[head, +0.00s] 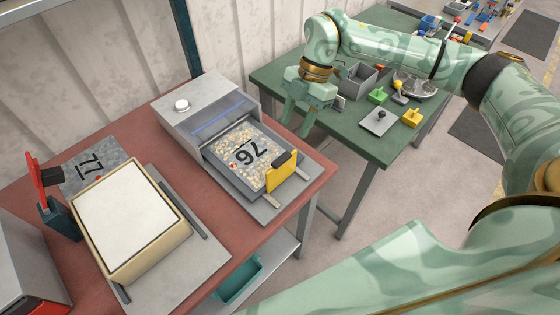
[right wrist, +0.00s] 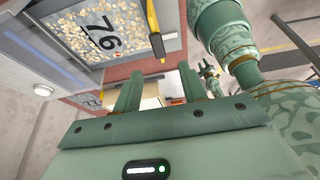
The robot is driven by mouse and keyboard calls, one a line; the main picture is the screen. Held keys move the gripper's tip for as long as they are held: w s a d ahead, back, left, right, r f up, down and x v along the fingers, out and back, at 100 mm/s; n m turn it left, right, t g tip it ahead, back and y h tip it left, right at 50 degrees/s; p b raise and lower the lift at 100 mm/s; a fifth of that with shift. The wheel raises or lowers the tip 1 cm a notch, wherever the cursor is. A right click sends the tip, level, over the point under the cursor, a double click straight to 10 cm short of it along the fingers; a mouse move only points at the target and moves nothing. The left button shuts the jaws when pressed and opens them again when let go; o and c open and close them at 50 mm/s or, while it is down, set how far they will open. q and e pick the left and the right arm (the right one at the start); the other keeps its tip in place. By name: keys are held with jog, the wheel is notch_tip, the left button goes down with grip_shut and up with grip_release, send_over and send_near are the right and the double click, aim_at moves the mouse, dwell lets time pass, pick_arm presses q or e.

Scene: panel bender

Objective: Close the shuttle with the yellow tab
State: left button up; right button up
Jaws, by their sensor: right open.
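The shuttle (head: 232,178) is a grey tray with pale granules and the number 76, sticking out of its grey housing (head: 205,112) in the head view. My right gripper (head: 295,130) is open and empty, beyond the shuttle and apart from the tab. In the right wrist view, its two fingers (right wrist: 160,88) point up with a gap between them; the shuttle (right wrist: 92,28) and yellow tab (right wrist: 157,44) show above. A small green gripper, seemingly my left (right wrist: 208,72), shows there, too small to judge.
A cream-framed box (head: 130,222) with a white top and a 77 plate (head: 90,168) stand left on the red bench (head: 225,232). A red-handled lever (head: 50,195) is beside them. A green table (head: 345,125) with a grey bin (head: 358,82) and small parts is behind.

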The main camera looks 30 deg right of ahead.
aim_at(282, 158)
jog(key=x, duration=1.3)
jog(key=shift+a+f, duration=0.25)
jog(key=shift+f, duration=0.05)
jog(key=shift+c, duration=1)
grip_shut()
pick_arm(q)
jog(key=shift+w, duration=0.55)
pick_arm(e)
jog(key=shift+w+r, duration=0.1)
